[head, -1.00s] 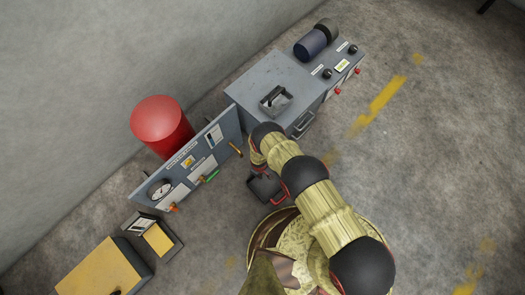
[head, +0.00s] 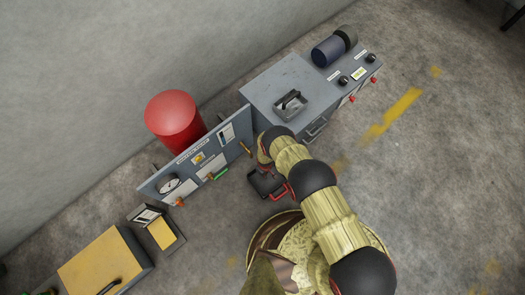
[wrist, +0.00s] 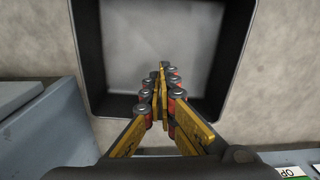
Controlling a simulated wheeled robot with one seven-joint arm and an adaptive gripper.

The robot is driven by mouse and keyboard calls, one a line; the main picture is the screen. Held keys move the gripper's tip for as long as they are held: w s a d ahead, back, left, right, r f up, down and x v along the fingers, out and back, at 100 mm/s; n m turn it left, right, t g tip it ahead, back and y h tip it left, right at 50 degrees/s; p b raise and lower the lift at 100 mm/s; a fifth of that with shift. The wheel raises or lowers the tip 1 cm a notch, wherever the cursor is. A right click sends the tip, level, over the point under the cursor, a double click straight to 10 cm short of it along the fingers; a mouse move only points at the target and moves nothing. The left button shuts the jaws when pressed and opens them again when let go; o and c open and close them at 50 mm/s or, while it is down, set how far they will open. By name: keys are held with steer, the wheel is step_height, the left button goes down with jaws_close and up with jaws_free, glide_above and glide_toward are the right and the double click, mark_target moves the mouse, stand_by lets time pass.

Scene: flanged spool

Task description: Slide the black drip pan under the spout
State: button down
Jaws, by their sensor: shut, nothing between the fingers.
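In the wrist view the pan's grey inner floor (wrist: 125,40) and dark walls fill the upper middle. My gripper (wrist: 161,78) is shut and empty, its fingertips appearing over the pan's near part. I cannot tell whether they touch it. In the head view my arm hides most of the gripper. A brass fitting (head: 246,149) sticks out of the panel's right end, just above the pan in the picture. I cannot tell whether it is the spout.
The grey panel (head: 165,187) carries a gauge and a green lever (head: 221,174). A red drum (head: 174,122) stands behind it. A grey cabinet (head: 270,85) is on the right. A yellow-topped box (head: 95,262) stands at lower left. The floor at right is clear.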

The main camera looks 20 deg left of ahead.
step_height(320, 180, up, 10)
steer(key=p, duration=0.4)
steer(key=shift+d+p, duration=0.25)
steer(key=shift+p, duration=0.05)
